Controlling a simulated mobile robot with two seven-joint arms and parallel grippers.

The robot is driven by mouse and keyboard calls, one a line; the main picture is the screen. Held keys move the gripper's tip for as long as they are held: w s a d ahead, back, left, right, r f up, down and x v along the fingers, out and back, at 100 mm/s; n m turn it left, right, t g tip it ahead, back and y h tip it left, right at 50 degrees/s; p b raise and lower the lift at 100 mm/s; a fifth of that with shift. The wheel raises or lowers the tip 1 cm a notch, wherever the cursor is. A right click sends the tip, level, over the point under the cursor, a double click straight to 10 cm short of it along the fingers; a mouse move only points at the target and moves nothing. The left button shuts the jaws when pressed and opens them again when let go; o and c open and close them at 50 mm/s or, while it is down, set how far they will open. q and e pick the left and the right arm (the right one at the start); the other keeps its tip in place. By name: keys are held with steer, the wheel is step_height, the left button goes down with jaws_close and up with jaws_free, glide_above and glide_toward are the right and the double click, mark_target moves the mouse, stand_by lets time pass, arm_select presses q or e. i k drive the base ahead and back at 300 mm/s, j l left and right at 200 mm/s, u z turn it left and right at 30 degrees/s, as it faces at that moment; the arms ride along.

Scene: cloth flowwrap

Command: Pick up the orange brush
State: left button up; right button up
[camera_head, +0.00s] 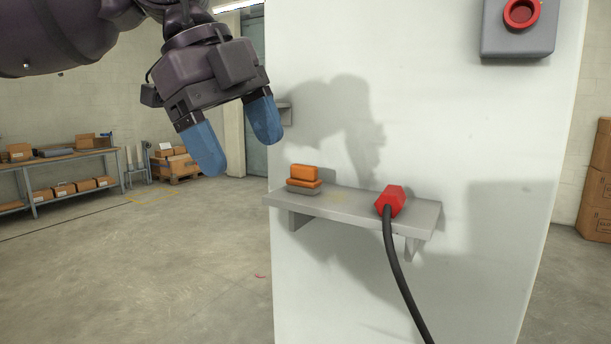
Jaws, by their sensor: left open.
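The orange brush (304,177) has an orange top and a grey underside. It rests near the left end of a grey wall shelf (343,207). My left gripper (239,150) comes in from the upper left. Its two blue fingers are spread apart with nothing between them. The fingers hang above and to the left of the brush, apart from it. My right gripper is out of view.
A red hexagonal plug (391,201) with a black cable (401,275) sits on the shelf's right part. A grey box with a red ring (521,14) is on the white panel (430,120) above. Shelving (62,178) and cardboard boxes (174,163) stand far back.

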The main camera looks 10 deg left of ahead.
mark_target(303, 179)
steer(key=i, duration=0.9)
